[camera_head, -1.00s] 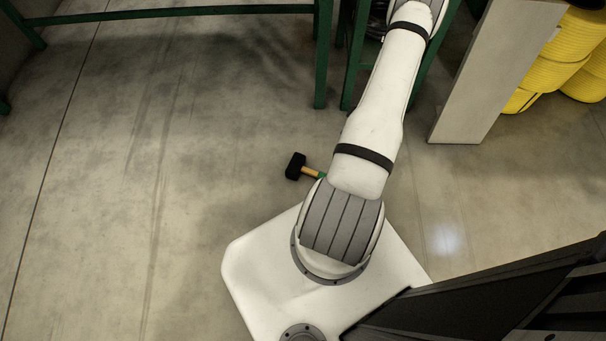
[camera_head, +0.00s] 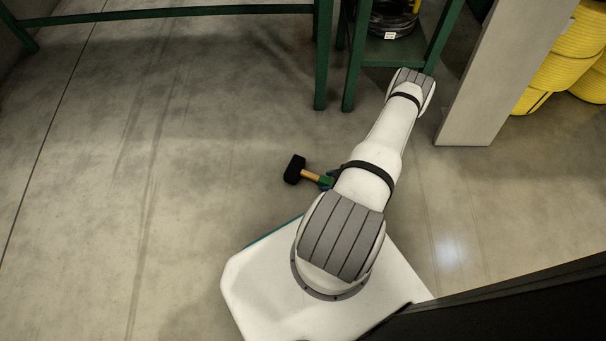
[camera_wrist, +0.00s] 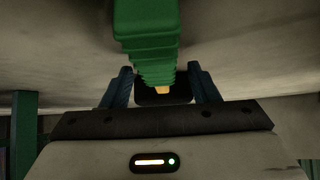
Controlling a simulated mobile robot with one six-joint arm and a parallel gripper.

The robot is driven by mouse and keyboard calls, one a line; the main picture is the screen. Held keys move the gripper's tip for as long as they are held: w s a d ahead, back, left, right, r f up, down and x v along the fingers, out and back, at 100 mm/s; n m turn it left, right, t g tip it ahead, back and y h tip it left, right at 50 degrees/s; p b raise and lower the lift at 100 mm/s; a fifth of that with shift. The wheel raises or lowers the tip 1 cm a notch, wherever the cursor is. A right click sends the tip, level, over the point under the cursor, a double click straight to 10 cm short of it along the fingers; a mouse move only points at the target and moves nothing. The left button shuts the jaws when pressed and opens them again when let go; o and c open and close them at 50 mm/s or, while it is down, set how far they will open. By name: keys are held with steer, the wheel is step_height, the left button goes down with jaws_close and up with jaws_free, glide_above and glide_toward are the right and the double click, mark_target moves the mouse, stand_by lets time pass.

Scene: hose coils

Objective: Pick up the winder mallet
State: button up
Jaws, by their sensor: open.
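The winder mallet (camera_head: 311,176) lies on the concrete floor just beyond my base in the head view. It has a black head (camera_head: 294,169), a short wooden shaft and a green grip, whose far end is hidden by my arm. In the wrist view the green ribbed grip (camera_wrist: 147,30) comes down from the top centre, very near the camera. The black head shows small beyond it. My gripper (camera_wrist: 163,80) is open, with a blue finger on each side of the handle. I cannot tell whether the fingers touch it. In the head view my arm mostly hides the gripper.
A green-framed stand (camera_head: 347,85) holds a dark coil (camera_head: 392,20) on its shelf at the top. A grey post (camera_head: 478,110) and yellow hose coils (camera_head: 560,60) stand at the upper right. The floor (camera_head: 150,200) left of the mallet is clear.

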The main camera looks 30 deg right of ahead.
steer(key=shift+x, duration=0.85)
steer(key=shift+c, duration=0.2)
jaws_close()
